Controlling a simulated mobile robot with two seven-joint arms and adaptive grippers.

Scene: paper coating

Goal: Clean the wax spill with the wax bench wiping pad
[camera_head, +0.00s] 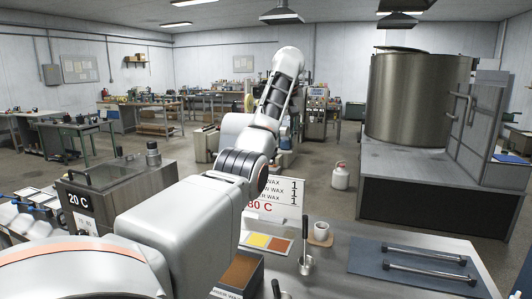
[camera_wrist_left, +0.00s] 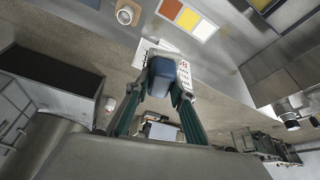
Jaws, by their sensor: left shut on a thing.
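The wiping pad is probably the blue-grey block (camera_wrist_left: 163,78) between the fingers of my left gripper (camera_wrist_left: 163,90) in the left wrist view. The gripper is shut on it. The block appears over the bench's far side, in front of a white printed sign (camera_wrist_left: 186,70). In the head view my left arm rises from the lower left, and I cannot make out the pad there. The steel bench (camera_head: 345,258) is at the lower right. I cannot pick out the wax spill clearly. My right gripper is in neither view.
A vessel marked 20 C (camera_head: 115,190) stands left. A large tank (camera_head: 418,98) stands behind.

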